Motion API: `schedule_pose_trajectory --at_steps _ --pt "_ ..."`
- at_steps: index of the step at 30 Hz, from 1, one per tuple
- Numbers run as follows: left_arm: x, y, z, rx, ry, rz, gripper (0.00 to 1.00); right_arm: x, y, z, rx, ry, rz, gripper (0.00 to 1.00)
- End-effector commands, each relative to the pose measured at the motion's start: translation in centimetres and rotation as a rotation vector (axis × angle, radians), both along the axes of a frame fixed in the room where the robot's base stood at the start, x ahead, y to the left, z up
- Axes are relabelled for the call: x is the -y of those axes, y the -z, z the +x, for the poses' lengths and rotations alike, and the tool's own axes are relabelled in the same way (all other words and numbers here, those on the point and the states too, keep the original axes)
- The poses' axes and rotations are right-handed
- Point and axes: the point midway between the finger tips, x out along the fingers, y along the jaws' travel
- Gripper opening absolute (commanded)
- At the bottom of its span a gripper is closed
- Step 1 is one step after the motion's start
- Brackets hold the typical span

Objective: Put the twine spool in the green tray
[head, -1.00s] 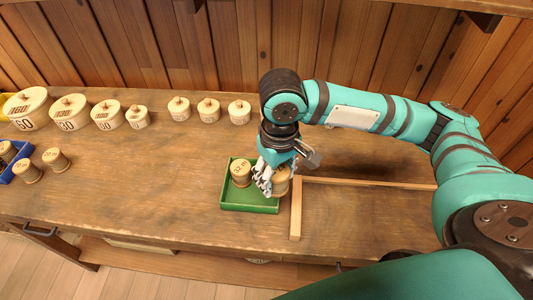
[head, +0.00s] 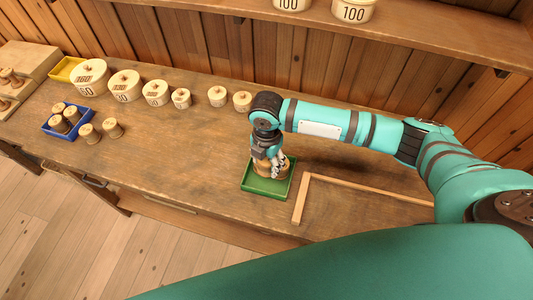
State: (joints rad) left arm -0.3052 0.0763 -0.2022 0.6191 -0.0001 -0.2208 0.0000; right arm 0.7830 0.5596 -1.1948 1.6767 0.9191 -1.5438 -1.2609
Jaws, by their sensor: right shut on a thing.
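The green tray (head: 251,191) lies on the workbench right of centre. My right gripper (head: 277,170) points down over it, with its fingers shut on a wooden spool (head: 286,165) at the tray's right part. Another wooden spool (head: 261,168) shows in the tray, partly behind my gripper. The fingers hide much of both, and I cannot read their labels or tell whether the held spool touches the tray floor. My left gripper is not in view.
A wooden strip frame (head: 301,200) lies just right of the tray. A blue tray (head: 60,131) holds several spools; two more spools (head: 88,133) stand beside it. Numbered lidded pots (head: 124,86) line the back. The bench left of the green tray is clear.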

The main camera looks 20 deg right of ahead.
Motion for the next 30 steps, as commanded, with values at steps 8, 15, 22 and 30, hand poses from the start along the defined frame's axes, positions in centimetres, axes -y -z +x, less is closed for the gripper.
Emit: schedule_pose_trajectory --at_steps 8,15,22,30 --pt "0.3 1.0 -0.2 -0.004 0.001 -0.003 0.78 -0.1 1.2 0.0 0.001 -0.037 -0.002 0.18" --pt "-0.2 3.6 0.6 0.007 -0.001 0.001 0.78 0.0 3.4 0.0 0.001 -0.035 -0.002 0.18" --pt "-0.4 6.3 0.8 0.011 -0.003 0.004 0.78 0.0 5.9 0.0 0.002 -0.035 -0.001 0.18" --pt "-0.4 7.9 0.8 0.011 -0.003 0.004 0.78 -0.1 8.6 0.0 0.000 -0.034 -0.001 0.18"
